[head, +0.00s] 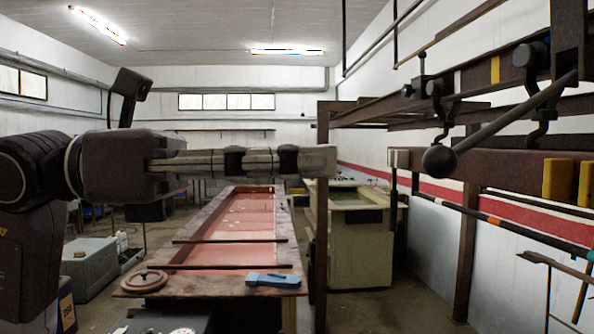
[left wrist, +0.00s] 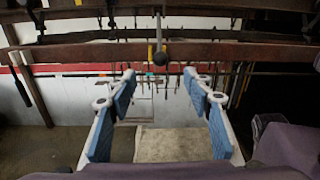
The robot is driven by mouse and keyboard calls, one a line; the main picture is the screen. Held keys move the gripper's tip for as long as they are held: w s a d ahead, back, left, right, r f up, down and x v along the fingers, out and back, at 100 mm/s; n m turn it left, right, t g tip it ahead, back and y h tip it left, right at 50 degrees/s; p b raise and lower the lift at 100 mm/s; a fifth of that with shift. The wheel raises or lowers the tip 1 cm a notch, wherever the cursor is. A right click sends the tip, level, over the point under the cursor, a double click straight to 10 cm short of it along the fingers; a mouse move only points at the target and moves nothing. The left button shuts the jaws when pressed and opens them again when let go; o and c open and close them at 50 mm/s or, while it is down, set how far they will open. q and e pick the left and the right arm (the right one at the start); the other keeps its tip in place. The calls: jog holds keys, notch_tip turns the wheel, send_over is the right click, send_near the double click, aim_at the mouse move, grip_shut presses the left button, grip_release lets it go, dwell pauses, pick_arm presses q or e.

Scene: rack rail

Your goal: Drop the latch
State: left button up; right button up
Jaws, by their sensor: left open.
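A dark lever, apparently the latch, has a rod (head: 520,108) that slopes down and left to a ball knob (head: 438,160) in front of the rack's beam in the head view. The knob (left wrist: 160,59) also shows in the left wrist view, just beyond and above the space between my fingertips. My left gripper (head: 328,160) reaches in from the left, level with the knob and apart from it. In the left wrist view its blue-padded fingers (left wrist: 159,76) are spread with nothing between them. My right gripper is in neither view.
The rack's brown beam (head: 500,170) carries yellow blocks (head: 557,179). Hooked hangers (head: 539,110) hang from the rail above. A rusty post (head: 321,230) stands below my fingertips. A long bench (head: 150,295) and a pale cabinet (head: 350,260) stand beyond. Air between fingertips and knob looks clear.

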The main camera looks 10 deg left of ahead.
aim_at(424, 162)
pick_arm(q)
jog(key=shift+t, duration=0.3)
jog(key=p+x, duration=0.1)
jog(key=x, duration=0.6)
jog(key=p+x, duration=0.1)
jog(key=x, duration=0.5)
jog(key=shift+s+d+f+p, duration=0.1)
jog(key=shift+d+f+p, duration=0.15)
jog(key=shift+d, duration=0.2)
jog(key=c, duration=1)
